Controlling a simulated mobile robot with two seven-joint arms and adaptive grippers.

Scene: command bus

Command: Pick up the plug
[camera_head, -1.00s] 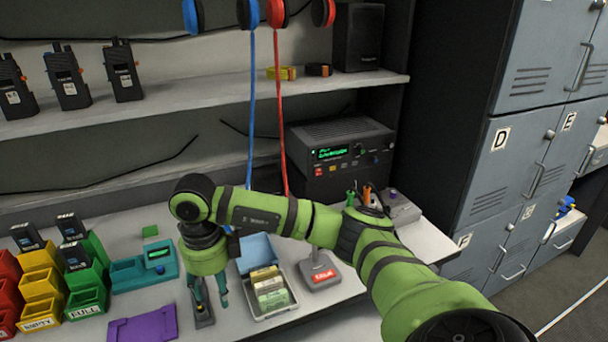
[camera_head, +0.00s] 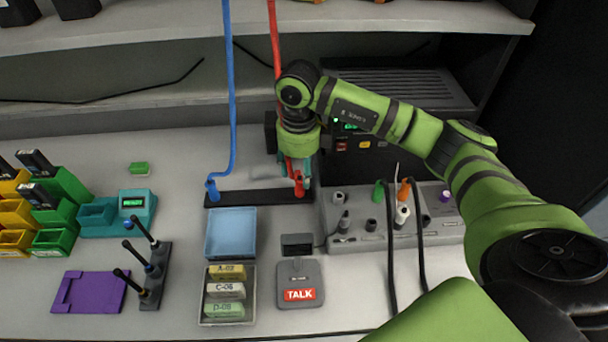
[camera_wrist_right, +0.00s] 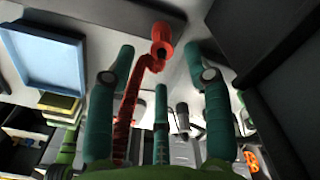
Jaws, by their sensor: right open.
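A red plug (camera_head: 299,187) at the end of a red cable (camera_head: 274,45) stands at the right end of a dark strip (camera_head: 260,197) on the desk. A blue plug (camera_head: 212,189) on a blue cable stands at the strip's left end. My right gripper (camera_head: 298,172) is open just above the red plug, fingers pointing down. In the right wrist view, the red plug (camera_wrist_right: 162,40) shows between and beyond the open teal fingers (camera_wrist_right: 160,60), with the red cable running alongside the left finger. I cannot tell whether the fingers touch it. My left gripper is not in view.
A grey socket panel (camera_head: 360,243) with green and orange plugs and black cables stands right of the strip. A radio unit (camera_head: 390,160) is behind my arm. A blue-lidded box (camera_head: 231,232) and a TALK switch (camera_head: 299,283) are in front. Bare desk lies left of the strip.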

